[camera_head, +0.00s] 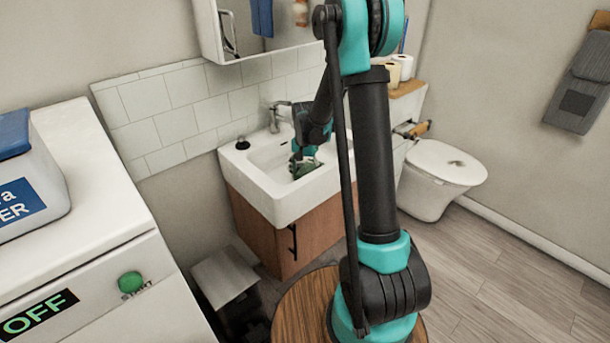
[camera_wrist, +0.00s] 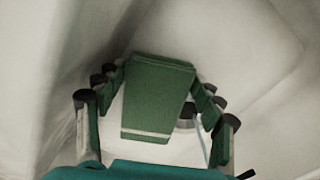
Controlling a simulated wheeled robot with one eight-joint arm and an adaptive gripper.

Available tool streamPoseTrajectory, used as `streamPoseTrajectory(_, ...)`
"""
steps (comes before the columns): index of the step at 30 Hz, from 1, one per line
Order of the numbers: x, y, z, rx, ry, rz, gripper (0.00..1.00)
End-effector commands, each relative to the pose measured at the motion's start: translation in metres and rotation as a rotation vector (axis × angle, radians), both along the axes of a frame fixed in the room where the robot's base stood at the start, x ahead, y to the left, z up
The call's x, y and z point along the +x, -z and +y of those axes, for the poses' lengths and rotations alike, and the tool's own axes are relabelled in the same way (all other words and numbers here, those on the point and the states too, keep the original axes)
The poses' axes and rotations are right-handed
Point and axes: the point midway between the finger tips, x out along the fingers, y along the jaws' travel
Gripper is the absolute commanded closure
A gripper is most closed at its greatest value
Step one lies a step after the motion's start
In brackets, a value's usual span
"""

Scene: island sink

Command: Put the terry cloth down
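The terry cloth, a folded green piece with a pale stripe near one end, shows between my fingers in the wrist view (camera_wrist: 158,95). My gripper (camera_head: 303,165) reaches down into the white sink basin (camera_head: 262,178). In the wrist view my gripper (camera_wrist: 158,82) has its fingers spread on both sides of the cloth, their tips close to its far end. Whether they press on it or only stand beside it cannot be told. In the head view a small green patch shows at the gripper, mostly hidden by my arm.
The tap (camera_head: 278,115) stands at the back of the sink, and a dark round item (camera_head: 242,143) sits on its left rim. The drain (camera_wrist: 187,113) shows beside the cloth. A toilet (camera_head: 440,178) is on the right, and a white machine (camera_head: 90,230) is on the left.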

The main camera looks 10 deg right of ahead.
Motion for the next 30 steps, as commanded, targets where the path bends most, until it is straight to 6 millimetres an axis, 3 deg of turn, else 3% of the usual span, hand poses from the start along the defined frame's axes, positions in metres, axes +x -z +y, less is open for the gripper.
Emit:
streamPoseTrajectory(10, 0.000, -0.002, 0.000, 0.000, 0.000, 0.000, 0.28)
streamPoseTrajectory(14, 0.000, -0.013, 0.000, 0.000, 0.000, 0.000, 0.28)
streamPoseTrajectory(30, 0.000, -0.110, 0.000, 0.000, 0.000, 0.000, 0.28)
